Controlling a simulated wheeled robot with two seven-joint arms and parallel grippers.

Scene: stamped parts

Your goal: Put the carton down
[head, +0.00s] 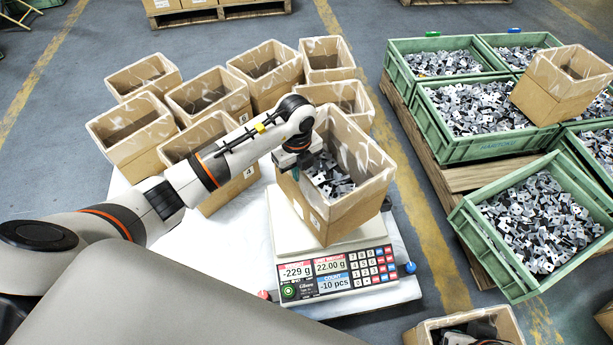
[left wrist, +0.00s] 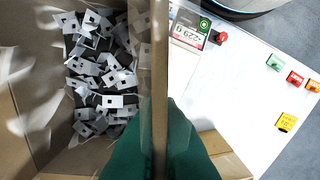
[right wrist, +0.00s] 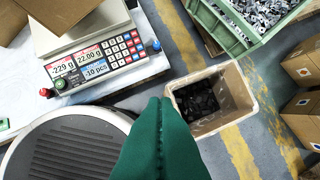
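The carton (head: 345,205), tan cardboard with stamped metal parts inside, is over the pan of the counting scale (head: 335,270) in the head view. The scale shows -229 g and -10 pcs. My left gripper (head: 292,160) is shut on the carton's left wall. In the left wrist view the carton's wall (left wrist: 160,60) runs between the green fingers (left wrist: 163,145), with the parts on one side. The gap under the carton is hard to judge. My right gripper (right wrist: 165,110) is shut and empty in the right wrist view.
Several empty cartons (head: 130,130) stand behind and left of the scale on the white table (head: 235,245). Green crates (head: 455,150) of parts, one bearing a carton (head: 545,100), stand on a pallet at right. A carton with dark parts (right wrist: 245,115) stands on the floor in front.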

